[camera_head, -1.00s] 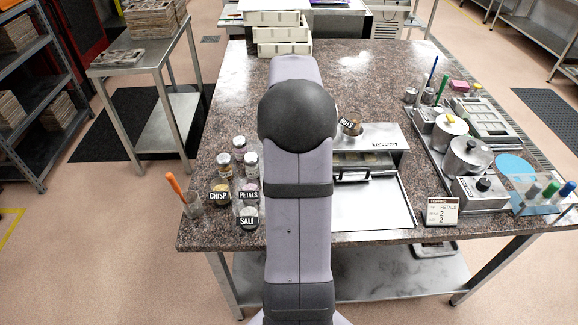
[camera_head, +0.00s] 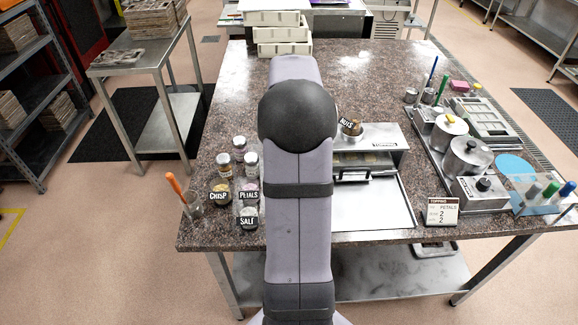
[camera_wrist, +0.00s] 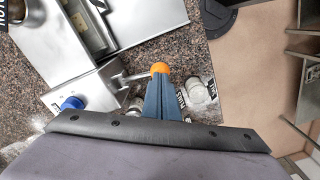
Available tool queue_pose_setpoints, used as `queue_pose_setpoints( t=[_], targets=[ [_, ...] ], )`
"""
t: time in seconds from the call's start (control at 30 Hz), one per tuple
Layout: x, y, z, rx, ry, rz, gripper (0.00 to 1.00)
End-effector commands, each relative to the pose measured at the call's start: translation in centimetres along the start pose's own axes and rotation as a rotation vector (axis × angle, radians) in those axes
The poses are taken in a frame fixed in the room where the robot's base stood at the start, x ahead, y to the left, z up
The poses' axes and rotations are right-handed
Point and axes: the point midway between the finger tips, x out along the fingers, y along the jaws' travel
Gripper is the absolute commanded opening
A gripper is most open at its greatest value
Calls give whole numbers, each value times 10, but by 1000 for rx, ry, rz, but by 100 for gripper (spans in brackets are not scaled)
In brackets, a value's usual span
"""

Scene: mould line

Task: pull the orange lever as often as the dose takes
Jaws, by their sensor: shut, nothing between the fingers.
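The orange lever (camera_wrist: 160,68) shows in the wrist view as a round orange knob on a thin metal rod. The rod reaches left toward a metal housing (camera_wrist: 95,88) with a blue cap. My gripper (camera_wrist: 161,80) is shut and empty, its blue fingers pointing at the knob. The fingertips overlap the knob's lower edge in the picture; I cannot tell whether they touch it. In the head view my arm hides the lever and my gripper. A topping card (camera_head: 442,211) at the front right reads PETALS with the number 2.
Jars labelled CRISP (camera_head: 219,194), PETALS (camera_head: 249,192) and SALT (camera_head: 249,216) stand left of my arm. A metal topping box (camera_head: 383,138) with a NUTS jar (camera_head: 350,127) on top stands right of it. Pale jars (camera_wrist: 198,90) are close beside my fingers in the wrist view.

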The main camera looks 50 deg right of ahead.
Motion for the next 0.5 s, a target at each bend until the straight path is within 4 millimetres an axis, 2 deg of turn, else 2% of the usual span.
queue_pose_setpoints(
  t=[0.5],
  targets=[
    [10, -1, 0, 0, 0, -1, 0]
  ],
)
